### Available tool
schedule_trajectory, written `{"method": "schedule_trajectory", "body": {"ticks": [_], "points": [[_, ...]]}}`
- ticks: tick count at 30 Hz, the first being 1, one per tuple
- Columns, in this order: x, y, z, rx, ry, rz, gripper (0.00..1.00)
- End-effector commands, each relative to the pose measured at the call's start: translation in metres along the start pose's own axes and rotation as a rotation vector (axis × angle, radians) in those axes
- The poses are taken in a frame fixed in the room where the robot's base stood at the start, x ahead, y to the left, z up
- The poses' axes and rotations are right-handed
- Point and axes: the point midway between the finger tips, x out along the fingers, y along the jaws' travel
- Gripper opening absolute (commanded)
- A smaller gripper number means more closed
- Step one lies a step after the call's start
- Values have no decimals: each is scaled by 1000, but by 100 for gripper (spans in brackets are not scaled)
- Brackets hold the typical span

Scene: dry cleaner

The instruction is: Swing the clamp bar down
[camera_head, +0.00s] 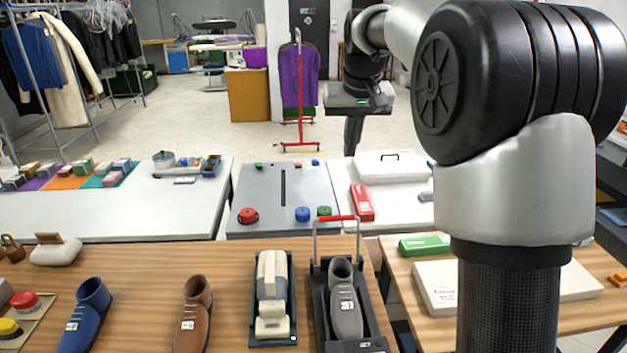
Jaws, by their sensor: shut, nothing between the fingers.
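The clamp bar (334,218) is a U-shaped metal frame with a red grip across its top. It stands raised over a black tray-like fixture (374,320) on the wooden table, at the bottom centre right. A grey shoe (345,304) with a small white label sits in the fixture under the bar. My gripper (352,149) points down at the upper centre right, with its narrow black fingers shut and empty. In the picture it is above the clamp bar, apart from it.
A second fixture (256,341) with a beige block stands left of the clamp. Brown (192,313) and blue (87,314) shoes stand further left. Behind are a grey panel (262,190) with coloured knobs, a red box (361,201) and a white case (390,165). My arm blocks the right side.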

Motion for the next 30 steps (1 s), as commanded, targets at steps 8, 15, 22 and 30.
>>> {"method": "schedule_trajectory", "body": {"ticks": [8,15,22,30], "points": [[109,-1,-66,-2,-50,2,0],[189,-1,-85,-4,-78,3,0],[220,-2,-86,-6,-88,3,0],[221,-2,-86,-6,-89,3,0]]}}
